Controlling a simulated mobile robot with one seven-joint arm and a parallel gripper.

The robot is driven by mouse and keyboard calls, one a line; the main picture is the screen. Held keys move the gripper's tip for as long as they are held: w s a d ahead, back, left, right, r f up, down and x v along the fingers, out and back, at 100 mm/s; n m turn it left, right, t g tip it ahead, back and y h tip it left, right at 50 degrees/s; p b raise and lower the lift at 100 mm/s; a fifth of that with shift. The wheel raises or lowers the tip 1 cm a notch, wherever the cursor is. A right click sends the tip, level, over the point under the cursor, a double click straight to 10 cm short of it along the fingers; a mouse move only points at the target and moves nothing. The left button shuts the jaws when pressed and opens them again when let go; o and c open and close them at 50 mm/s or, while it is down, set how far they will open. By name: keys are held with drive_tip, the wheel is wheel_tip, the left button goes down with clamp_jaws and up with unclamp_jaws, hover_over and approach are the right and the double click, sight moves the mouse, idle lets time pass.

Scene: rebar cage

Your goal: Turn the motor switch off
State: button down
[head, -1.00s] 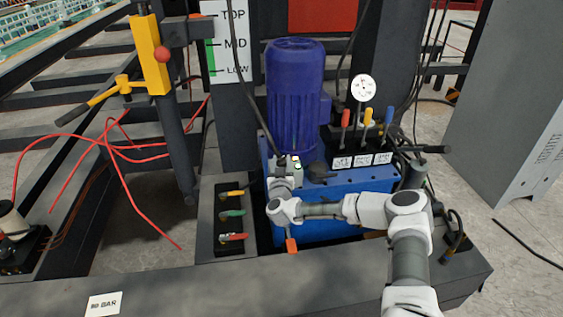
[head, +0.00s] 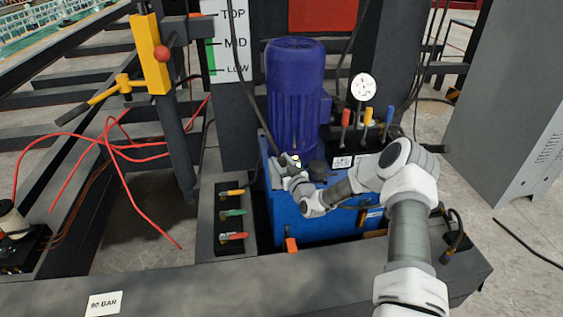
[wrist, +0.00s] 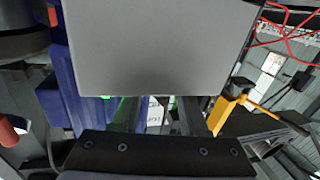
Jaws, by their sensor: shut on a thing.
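The motor switch (head: 277,174) is a small light-grey box on the front of the blue power unit, below the blue motor (head: 295,95). My gripper (head: 287,164) is right at it, reaching in from the right and partly covering it. In the wrist view a large plain grey box face (wrist: 160,45), apparently the switch box, fills the top middle. My gripper (wrist: 158,112) has its fingers running in under that face, and their tips are hidden. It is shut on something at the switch. The knob and its setting cannot be made out.
A pressure gauge (head: 363,87) and several coloured levers (head: 367,117) stand right of the motor. Several valve handles (head: 232,213) are on the left. A yellow post (head: 150,55) and red hoses (head: 120,150) are further left. A grey cabinet (head: 520,120) stands at right.

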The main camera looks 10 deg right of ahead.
drive_tip(key=n+g+y, duration=0.1)
drive_tip(key=n+y, duration=0.1)
drive_tip(key=y, duration=0.1)
drive_tip(key=n+g+y, duration=0.2)
drive_tip(key=n+y, duration=0.1)
drive_tip(key=y, duration=0.1)
drive_tip(key=shift+g, duration=0.3)
drive_tip(key=shift+y, duration=0.3)
drive_tip(key=shift+n, duration=0.3)
drive_tip(key=shift+c, duration=2.2)
unclamp_jaws()
drive_tip(key=shift+s, duration=0.1)
drive_tip(key=p+v, duration=0.4)
drive_tip(key=v, duration=1.3)
drive_tip(key=shift+d+r+p, duration=0.2)
drive_tip(key=shift+p, duration=0.15)
